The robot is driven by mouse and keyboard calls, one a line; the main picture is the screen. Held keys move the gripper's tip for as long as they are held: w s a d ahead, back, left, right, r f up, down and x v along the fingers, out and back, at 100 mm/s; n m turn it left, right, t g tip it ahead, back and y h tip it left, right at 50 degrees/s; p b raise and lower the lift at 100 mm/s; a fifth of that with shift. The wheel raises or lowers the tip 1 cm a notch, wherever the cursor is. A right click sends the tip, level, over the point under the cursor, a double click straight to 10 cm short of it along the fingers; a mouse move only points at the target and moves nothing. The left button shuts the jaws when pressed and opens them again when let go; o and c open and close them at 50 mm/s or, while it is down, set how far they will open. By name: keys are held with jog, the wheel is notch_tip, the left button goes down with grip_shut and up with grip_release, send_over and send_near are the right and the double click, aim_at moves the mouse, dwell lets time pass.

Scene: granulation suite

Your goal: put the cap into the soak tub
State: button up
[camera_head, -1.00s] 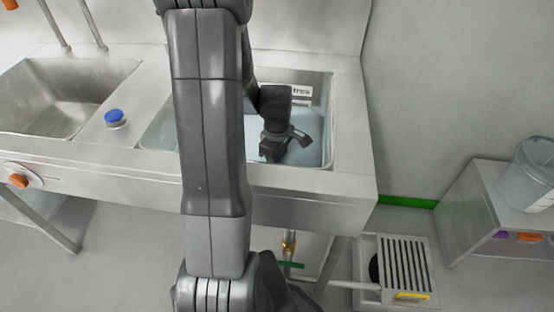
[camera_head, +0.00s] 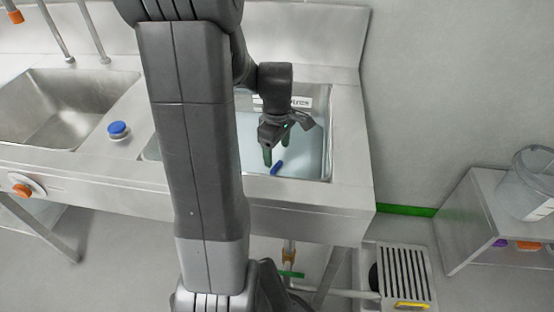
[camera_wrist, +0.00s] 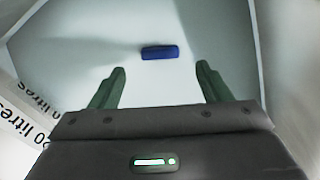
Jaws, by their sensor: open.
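A small blue cap (camera_head: 276,168) lies inside the soak tub (camera_head: 328,150), the right-hand basin with a pale bluish interior. In the wrist view the cap (camera_wrist: 160,52) lies on its side on the pale surface, beyond and between the fingertips, apart from both. My gripper (camera_head: 276,154) is over the tub, pointing down, with its green fingers open and empty. The fingers also show spread apart in the wrist view (camera_wrist: 160,75). My arm hides the tub's left part in the head view.
A blue-topped round item (camera_head: 118,130) stands on the counter between the tub and an empty steel sink (camera_head: 55,105). A "litres" label (camera_wrist: 22,125) is on the tub wall. A clear bucket (camera_head: 535,185) stands on a low cabinet at right.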

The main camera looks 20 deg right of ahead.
notch_tip(320, 180, up, 3)
jog(key=shift+f, duration=0.15)
dwell(0.3)
